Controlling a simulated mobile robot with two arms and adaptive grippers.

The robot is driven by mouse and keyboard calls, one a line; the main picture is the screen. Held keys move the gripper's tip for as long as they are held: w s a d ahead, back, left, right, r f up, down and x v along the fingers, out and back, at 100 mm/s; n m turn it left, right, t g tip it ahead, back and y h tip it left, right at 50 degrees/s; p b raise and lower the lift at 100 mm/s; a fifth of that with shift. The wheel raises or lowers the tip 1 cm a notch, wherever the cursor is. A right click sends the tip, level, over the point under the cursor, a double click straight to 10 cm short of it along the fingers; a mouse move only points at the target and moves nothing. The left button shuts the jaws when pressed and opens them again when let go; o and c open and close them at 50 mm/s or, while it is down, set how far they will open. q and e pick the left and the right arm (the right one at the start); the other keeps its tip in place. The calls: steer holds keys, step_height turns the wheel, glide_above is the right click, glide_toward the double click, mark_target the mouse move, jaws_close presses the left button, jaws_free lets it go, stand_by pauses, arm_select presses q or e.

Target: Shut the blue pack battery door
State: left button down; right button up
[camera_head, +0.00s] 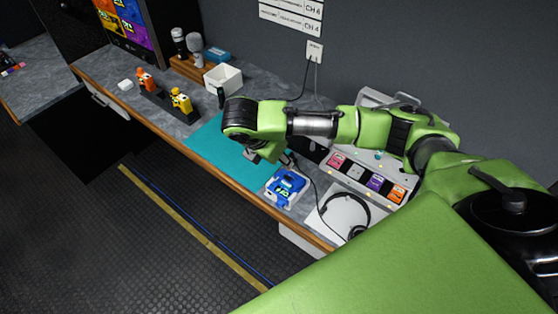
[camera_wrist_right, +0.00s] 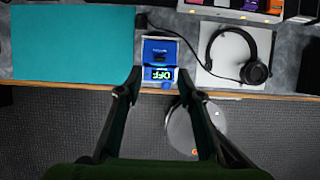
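The blue pack (camera_head: 286,187) lies on the counter by the front edge, just right of the teal mat. In the right wrist view the blue pack (camera_wrist_right: 158,74) shows a lit "OFF" panel at its near side. A pale-framed blue part with a dark middle (camera_wrist_right: 163,47) is at its far side; I cannot tell for certain how far the battery door stands open. My right gripper (camera_head: 268,155) is over the mat's right part, close to the pack. In the wrist view its fingers (camera_wrist_right: 158,85) are wide apart and empty, with the pack seen between and beyond them. My left gripper is out of view.
A headset (camera_head: 345,212) on a white panel lies right of the pack, its cable running close by. The teal mat (camera_head: 212,147) is mostly clear. A panel with coloured squares (camera_head: 356,172) is behind. Yellow (camera_head: 181,101) and orange packs stand at the left.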

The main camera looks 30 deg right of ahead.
steer(key=shift+d+v, duration=0.15)
steer(key=shift+v, duration=0.55)
steer(key=shift+d+v, duration=0.15)
steer(key=shift+v, duration=0.6)
steer(key=shift+w+r, duration=0.1)
steer(key=shift+r, duration=0.05)
steer(key=v, duration=1.2)
